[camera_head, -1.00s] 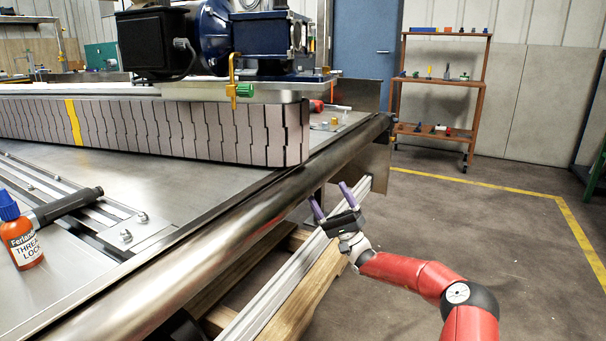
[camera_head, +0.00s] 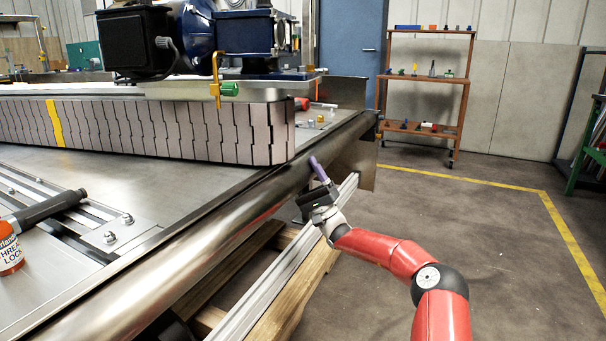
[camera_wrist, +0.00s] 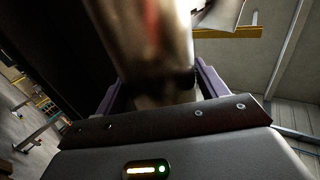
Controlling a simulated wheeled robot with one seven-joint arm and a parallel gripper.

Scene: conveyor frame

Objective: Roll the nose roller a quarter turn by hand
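The nose roller (camera_head: 215,226) is the long shiny metal cylinder along the near edge of the conveyor frame in the head view. My gripper (camera_head: 307,177) is at the roller's outer side, toward its far end. One purple finger shows by the roller there; the other is hidden. In the wrist view the roller (camera_wrist: 150,50) fills the space ahead, with the purple fingers of my gripper (camera_wrist: 160,82) apart on either side of it. The gripper is open, and I cannot tell whether either finger touches the roller.
A slatted belt (camera_head: 190,130) with one yellow slat (camera_head: 55,123) runs behind the roller under a blue motor (camera_head: 200,40). A metal rail (camera_head: 290,268) and wooden beam (camera_head: 300,300) lie below my gripper.

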